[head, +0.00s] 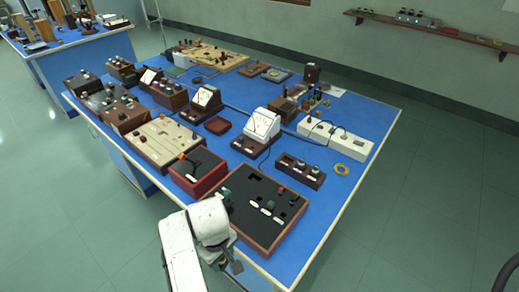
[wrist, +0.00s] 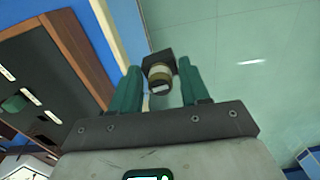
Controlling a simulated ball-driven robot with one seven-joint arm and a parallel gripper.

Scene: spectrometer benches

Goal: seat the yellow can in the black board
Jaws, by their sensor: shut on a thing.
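The black board (head: 238,197) lies in a brown wooden frame at the front corner of the blue table. It has cut-out openings, white labels, and a few red and green parts on it. Part of it shows at the left of the wrist view (wrist: 32,62). My gripper (wrist: 160,78) is shut on the yellow can (wrist: 158,76), a small dull yellow cylinder with a dark square end, between green fingers. In the wrist view the can is seen against the floor, beside the table edge and apart from the board. In the head view my arm hides the can.
A red box with a black top (head: 198,172) stands left of the board.

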